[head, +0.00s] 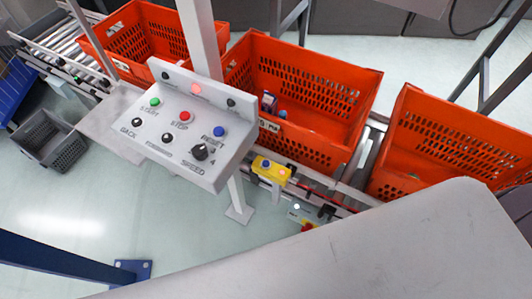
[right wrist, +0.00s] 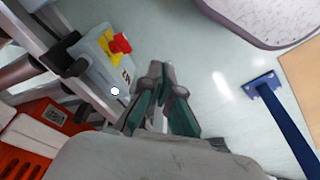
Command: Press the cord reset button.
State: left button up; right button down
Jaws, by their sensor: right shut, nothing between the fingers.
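A yellow box (head: 271,171) with a small blue button (head: 266,163) is mounted on the conveyor's side rail, below the control panel in the head view. A small light also shows on its face. A grey box (right wrist: 101,60) with a red and yellow emergency stop (right wrist: 120,44) and a white button (right wrist: 115,91) is in the right wrist view; its red knob also shows in the head view (head: 307,226). No readable label tells which is the cord reset button. My right gripper (right wrist: 161,72) is shut and empty, right of the grey box and apart from it. My left gripper is not in view.
A white control panel (head: 181,164) on a post has several buttons, one marked RESET (head: 219,131), and a speed knob. Orange totes (head: 310,105) stand on the conveyor behind it. A grey crate (head: 50,143) is on the floor at left.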

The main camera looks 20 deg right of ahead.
jog(key=w+a+r+m+t+p, duration=0.15)
jog(key=w+r+p, duration=0.25)
jog(key=w+r, duration=0.6)
notch_tip(320, 180, up, 19)
jog(key=m+t+y+p, duration=0.3)
jog(key=m+t+p, duration=0.2)
jog(key=p, duration=0.1)
send_over(267, 164)
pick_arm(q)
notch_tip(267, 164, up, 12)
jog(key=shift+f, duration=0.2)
pick_arm(e)
jog(key=shift+g, duration=0.25)
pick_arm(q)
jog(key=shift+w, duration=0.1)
pick_arm(e)
jog(key=shift+d+f, duration=0.1)
notch_tip(267, 164, down, 7)
jog(key=b, duration=0.7)
jog(key=shift+f, duration=0.15)
pick_arm(q)
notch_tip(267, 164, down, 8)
jog(key=b, duration=0.1)
pick_arm(e)
jog(key=shift+f, duration=0.7)
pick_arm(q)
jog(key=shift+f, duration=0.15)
pick_arm(e)
jog(key=shift+f, duration=0.1)
